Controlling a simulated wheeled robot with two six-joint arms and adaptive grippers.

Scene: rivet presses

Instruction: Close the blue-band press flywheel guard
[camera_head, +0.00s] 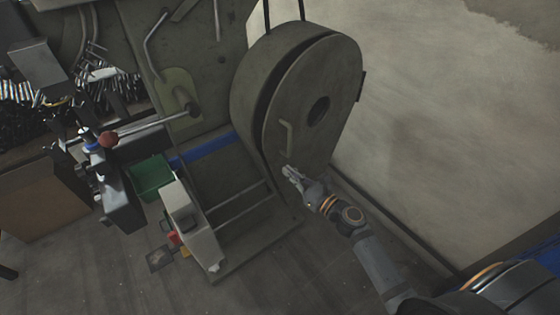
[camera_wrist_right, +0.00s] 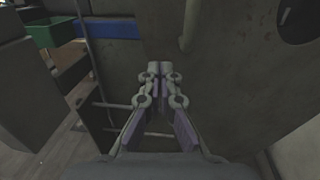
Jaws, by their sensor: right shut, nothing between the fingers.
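The flywheel guard (camera_head: 335,75) is a large grey-green rounded cover on the press, with a dark round hole and a pale upright handle (camera_head: 285,138) on its face. A dark gap shows between the cover and the housing behind it. A blue band (camera_head: 205,147) runs across the press body beside it, and also shows in the right wrist view (camera_wrist_right: 108,28). My right gripper (camera_head: 289,172) is shut and empty, just below the handle. In the right wrist view its fingertips (camera_wrist_right: 160,68) are together in front of the guard's face, below the handle (camera_wrist_right: 189,25). My left gripper is not in view.
A green bin (camera_head: 152,177) and a grey-white box-shaped unit (camera_head: 188,222) stand left of the guard. Thin rails (camera_head: 240,205) lie low beside the guard.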

